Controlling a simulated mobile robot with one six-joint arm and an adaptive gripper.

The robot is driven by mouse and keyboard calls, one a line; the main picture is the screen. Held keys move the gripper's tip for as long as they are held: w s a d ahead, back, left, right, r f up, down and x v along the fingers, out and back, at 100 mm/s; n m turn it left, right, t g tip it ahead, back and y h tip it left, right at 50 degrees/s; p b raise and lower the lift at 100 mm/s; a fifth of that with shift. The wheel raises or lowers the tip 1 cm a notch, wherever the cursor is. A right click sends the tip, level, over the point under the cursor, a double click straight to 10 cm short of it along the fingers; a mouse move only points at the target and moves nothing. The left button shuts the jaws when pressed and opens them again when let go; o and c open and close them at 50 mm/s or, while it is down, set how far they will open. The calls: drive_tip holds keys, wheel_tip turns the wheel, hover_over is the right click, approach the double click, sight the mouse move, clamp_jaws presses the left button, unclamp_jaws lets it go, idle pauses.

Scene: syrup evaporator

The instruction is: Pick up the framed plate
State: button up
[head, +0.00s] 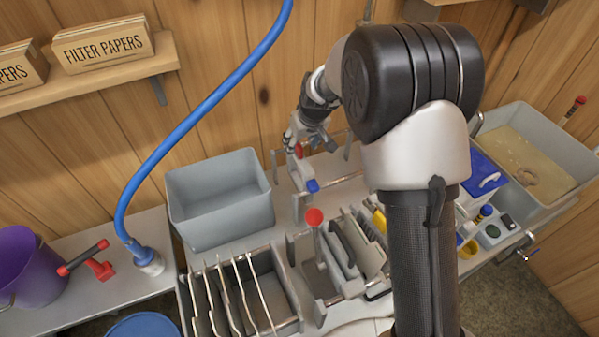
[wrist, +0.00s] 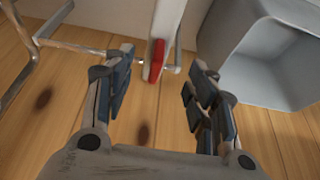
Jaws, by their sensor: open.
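My gripper (head: 312,137) is at the back of the bench by the wooden wall. In the wrist view its fingers (wrist: 160,68) are open, with nothing clasped. A pale upright part with a red edge (wrist: 158,62) shows beyond and between the fingertips; I cannot tell whether it touches them. Several upright plates (head: 343,248), one with a dark handle, stand in the press at the middle of the bench. Several thin wire-edged frames (head: 235,290) stand in a grey rack in front left. I cannot tell which is the framed plate. My arm hides part of the press's right side.
A grey bin (head: 220,200) stands left of the gripper and shows in the wrist view (wrist: 265,65). A red ball knob (head: 315,216) rises by the plates. A blue hose (head: 190,120) crosses the left. A basin (head: 535,150) and small items (head: 490,228) are at right.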

sight(298, 152)
drive_tip(key=x, duration=0.3)
drive_tip(key=b+x, duration=0.1)
drive_tip(key=x, duration=0.1)
drive_tip(key=b+x, duration=0.1)
drive_tip(key=x, duration=0.2)
drive_tip(key=shift+w+f, duration=0.2)
drive_tip(key=shift+w, duration=0.25)
drive_tip(key=shift+c, duration=0.2)
clamp_jaws()
drive_tip(key=shift+r, duration=0.15)
